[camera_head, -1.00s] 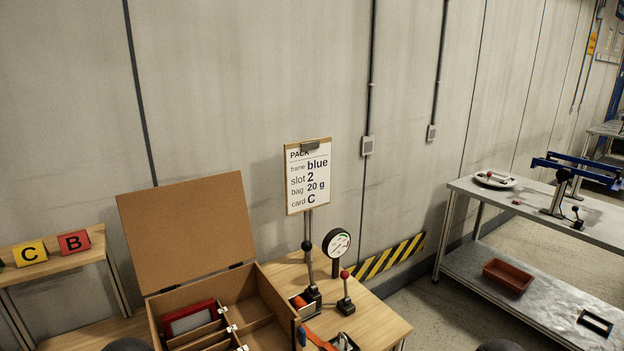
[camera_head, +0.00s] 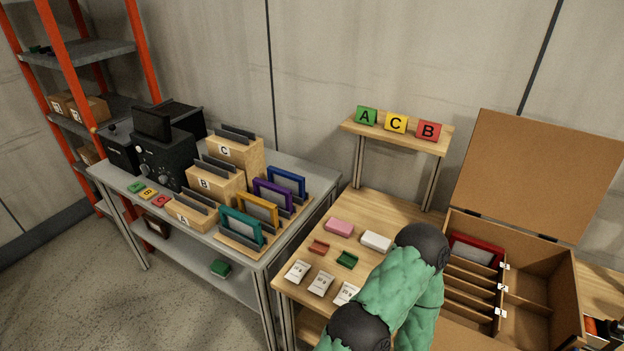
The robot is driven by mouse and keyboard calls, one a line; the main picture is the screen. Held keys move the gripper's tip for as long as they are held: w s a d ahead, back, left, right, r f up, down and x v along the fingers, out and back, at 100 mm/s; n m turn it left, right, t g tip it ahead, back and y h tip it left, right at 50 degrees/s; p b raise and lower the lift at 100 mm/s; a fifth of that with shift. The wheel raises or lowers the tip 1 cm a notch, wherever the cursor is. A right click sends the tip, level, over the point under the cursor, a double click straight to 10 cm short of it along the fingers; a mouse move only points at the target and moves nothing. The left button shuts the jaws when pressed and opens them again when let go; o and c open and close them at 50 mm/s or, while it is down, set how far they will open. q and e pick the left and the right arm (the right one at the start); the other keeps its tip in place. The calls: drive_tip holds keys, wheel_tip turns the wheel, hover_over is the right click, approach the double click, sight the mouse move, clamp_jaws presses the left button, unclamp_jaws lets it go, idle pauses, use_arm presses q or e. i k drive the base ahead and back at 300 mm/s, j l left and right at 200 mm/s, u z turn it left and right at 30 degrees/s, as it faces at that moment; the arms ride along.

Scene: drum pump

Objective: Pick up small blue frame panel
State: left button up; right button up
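A blue frame panel (camera_head: 289,178) with a grey middle stands upright at the back right end of a wooden rack on the grey table. A purple frame panel (camera_head: 266,186) stands just in front of it and hides part of its lower area. A yellow frame panel (camera_head: 250,202) and a teal frame panel (camera_head: 232,220) stand further forward in the same row. Neither gripper shows in this view. A green-sleeved part of my own arm crosses the lower middle, and nothing is seen touching the blue frame panel.
A wooden table (camera_head: 378,208) holds pink, white, red and green blocks and several white bags. A cardboard box (camera_head: 545,300) with an open lid and a red frame inside stands right. Card holders (camera_head: 238,152) and a black device (camera_head: 165,150) stand on the grey table.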

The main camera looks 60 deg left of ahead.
sight(289, 181)
drive_tip(key=u, duration=2.45)
